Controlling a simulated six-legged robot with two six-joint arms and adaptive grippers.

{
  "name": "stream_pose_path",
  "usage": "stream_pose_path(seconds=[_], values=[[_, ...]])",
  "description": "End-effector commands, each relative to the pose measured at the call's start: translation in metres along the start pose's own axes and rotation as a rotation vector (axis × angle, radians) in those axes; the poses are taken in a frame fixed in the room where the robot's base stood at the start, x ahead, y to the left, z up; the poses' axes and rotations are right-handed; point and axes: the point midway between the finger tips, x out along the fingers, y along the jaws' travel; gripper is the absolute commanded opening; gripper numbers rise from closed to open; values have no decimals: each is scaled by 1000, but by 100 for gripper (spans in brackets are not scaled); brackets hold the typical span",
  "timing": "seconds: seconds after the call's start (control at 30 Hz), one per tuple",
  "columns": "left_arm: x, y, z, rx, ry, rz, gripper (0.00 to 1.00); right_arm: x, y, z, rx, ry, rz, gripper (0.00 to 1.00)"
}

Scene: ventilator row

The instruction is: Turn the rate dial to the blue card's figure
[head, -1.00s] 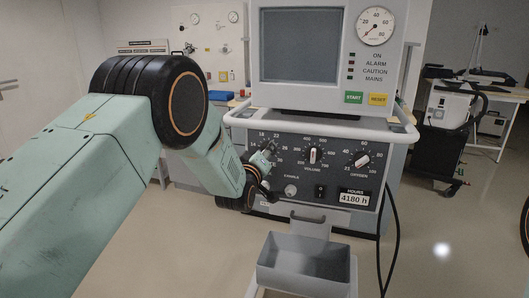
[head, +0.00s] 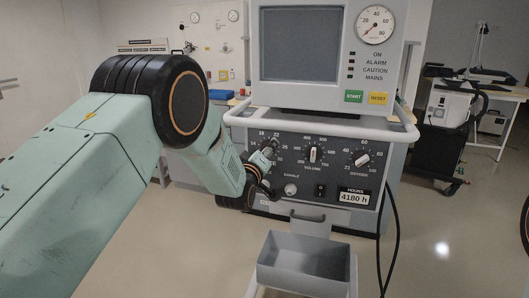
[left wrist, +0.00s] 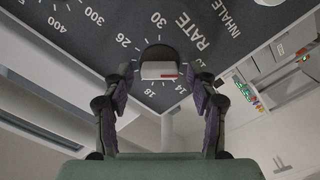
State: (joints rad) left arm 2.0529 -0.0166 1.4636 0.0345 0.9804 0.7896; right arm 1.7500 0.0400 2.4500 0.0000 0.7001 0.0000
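The rate dial (left wrist: 160,62) is a dark knob with a pale grip bar that has a red mark at its right end in the left wrist view. The figures 26, 18 and 14 and the word RATE are printed around it. My left gripper (left wrist: 161,84) has one finger on each side of the knob, with a small gap visible on both sides. In the head view my left gripper (head: 268,160) covers most of the rate dial at the panel's left. I cannot make out a blue card in either view. My right gripper is not in view.
The ventilator panel (head: 340,142) also carries a volume dial (head: 313,154), an oxygen dial (head: 362,160) and a switch (head: 320,191). A pale rail (head: 330,128) runs above them. A grey tray (head: 303,262) juts out below. Open floor (head: 450,225) lies to the right.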

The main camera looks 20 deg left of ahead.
Motion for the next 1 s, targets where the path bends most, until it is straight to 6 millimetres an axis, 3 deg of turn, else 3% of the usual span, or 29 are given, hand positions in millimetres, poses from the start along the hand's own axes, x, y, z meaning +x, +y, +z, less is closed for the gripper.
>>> stream_pose_path(seconds=[0.27, 0.47, 1.0], values=[[0, 0, 0, 1, 1, 1, 60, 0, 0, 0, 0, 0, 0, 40], [-12, 0, 0, 1, 0, -1, 60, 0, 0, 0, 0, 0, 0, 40], [-93, 0, 0, 1, 0, -1, 60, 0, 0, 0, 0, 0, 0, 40]])
